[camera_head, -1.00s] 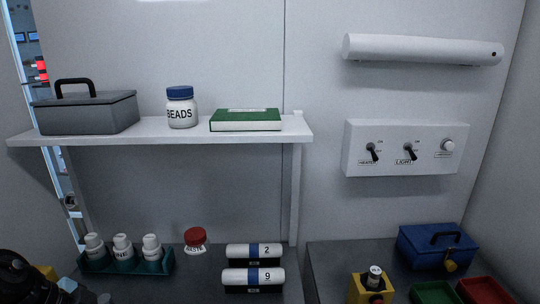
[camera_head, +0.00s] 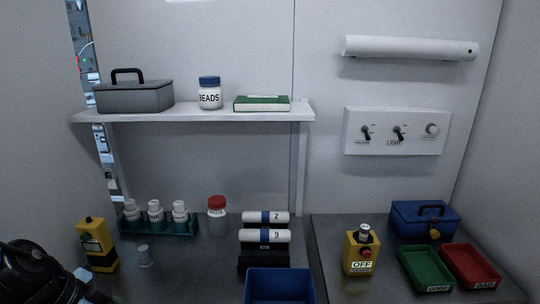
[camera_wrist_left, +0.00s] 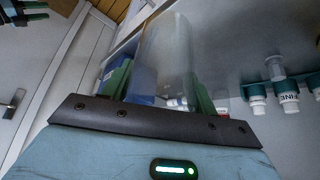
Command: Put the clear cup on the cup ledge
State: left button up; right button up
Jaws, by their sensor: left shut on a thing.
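The clear cup (camera_wrist_left: 170,50) is a tall see-through vessel in the left wrist view. It sits between the two green fingers of my left gripper (camera_wrist_left: 160,88), which is shut on it. In the head view my black left arm enters at the lower left, but its fingertips and the cup are out of that picture. I cannot pick out a cup ledge for certain. My right gripper is in neither view.
A yellow box (camera_head: 97,245), small grey cylinder (camera_head: 145,256), bottle rack (camera_head: 158,228), red-lidded jar (camera_head: 217,217) and blue bin (camera_head: 279,287) occupy the left counter. A wall shelf (camera_head: 200,115) overhangs it. Green (camera_head: 427,270) and red (camera_head: 470,266) trays stand right.

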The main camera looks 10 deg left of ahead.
pick_arm(q)
jog(key=shift+w+d+n, duration=0.25)
jog(key=shift+d+n, duration=0.25)
jog(key=w, duration=0.1)
jog(key=w+d+n+y, duration=0.1)
jog(key=w+d+n+t, duration=0.1)
jog(key=shift+w+f, duration=0.2)
jog(key=shift+f, duration=0.1)
jog(key=w+d+n, duration=0.1)
jog(key=w+d+n+y, duration=0.1)
jog(key=n, duration=0.1)
jog(key=w+d+n+y, duration=0.1)
jog(key=shift+w+d+f+n+t, duration=0.3)
jog(key=shift+w+t, duration=0.1)
jog(key=shift+c, duration=0.2)
jog(key=w+a+r+n+y, duration=0.2)
jog(key=a+r+n, duration=0.1)
jog(key=a, duration=0.5)
jog(key=w+a+r+n+y, duration=0.1)
jog(key=w+a+r+n, duration=0.15)
jog(key=a, duration=0.55)
jog(key=s+a+f+n+y, duration=0.1)
jog(key=s+a+n, duration=0.2)
jog(key=s+a, duration=0.3)
jog(key=a, duration=0.5)
jog(key=shift+s+a+f+g+y, duration=0.2)
jog(key=shift+f+g+y, duration=0.05)
jog(key=shift+g+y, duration=0.05)
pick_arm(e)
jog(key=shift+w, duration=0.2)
